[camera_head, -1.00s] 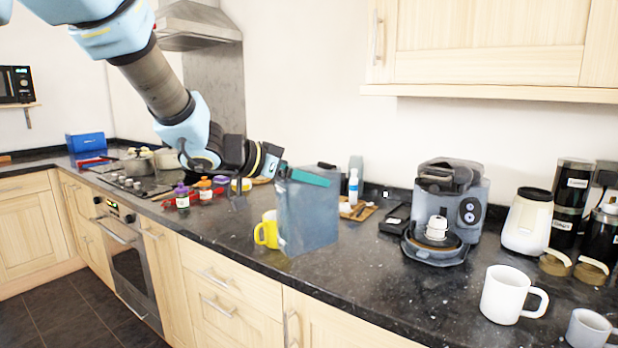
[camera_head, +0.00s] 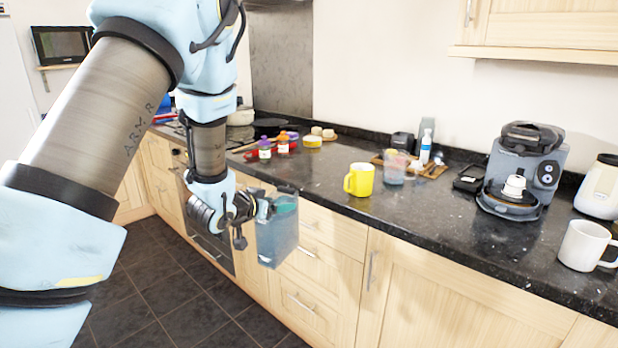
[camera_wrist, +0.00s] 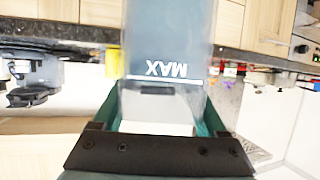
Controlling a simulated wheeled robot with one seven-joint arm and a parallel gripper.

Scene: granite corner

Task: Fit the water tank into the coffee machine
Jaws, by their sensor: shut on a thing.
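The water tank (camera_head: 277,238) is a translucent blue-grey box. My gripper (camera_head: 268,208) is shut on its upper end and holds it upright in the air, in front of the counter's drawers. In the wrist view the tank (camera_wrist: 168,40) fills the middle between my green fingers (camera_wrist: 160,112), with a "MAX" line showing. The coffee machine (camera_head: 522,165) is grey and black and stands at the right on the counter, well apart from the tank. A white piece (camera_head: 514,186) sits on its front. The machine's back side is hidden.
The dark counter (camera_head: 420,215) has clear room along its front.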

